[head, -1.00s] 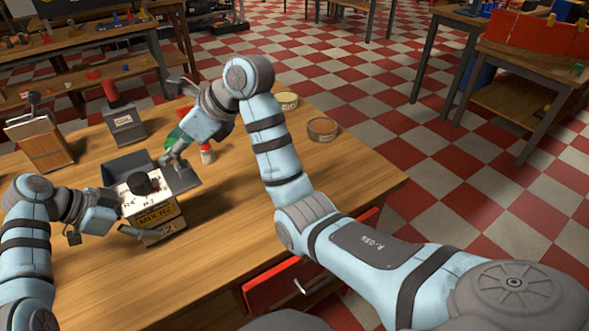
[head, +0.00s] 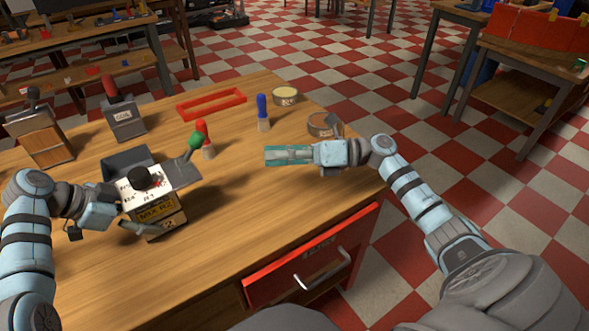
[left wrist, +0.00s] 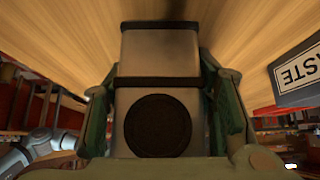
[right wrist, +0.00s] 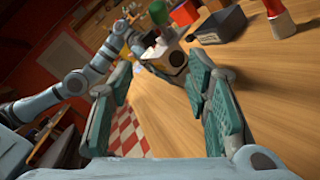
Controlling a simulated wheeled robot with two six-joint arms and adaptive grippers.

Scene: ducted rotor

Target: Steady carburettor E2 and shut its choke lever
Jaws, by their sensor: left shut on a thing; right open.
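Carburettor E2 (head: 153,207) is a boxy unit with a white top, a black round cap and a yellow label. It stands on the wooden table at the left. A lever with a green knob (head: 195,143) rises up to the right behind it; its exact joint is hard to see. The green knob also shows in the right wrist view (right wrist: 158,12). My left gripper (head: 115,212) is shut on the carburettor, its pads on both sides of the body in the left wrist view (left wrist: 160,110). My right gripper (head: 270,156) is open and empty, well to the right of the carburettor.
A dark waste bin (head: 126,158) stands behind the carburettor. Red (head: 205,140) and blue (head: 262,112) handled items, a red frame (head: 210,103) and round tins (head: 286,97) lie farther back. Lever boxes stand at left. The front-middle table is clear above a red drawer (head: 315,260).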

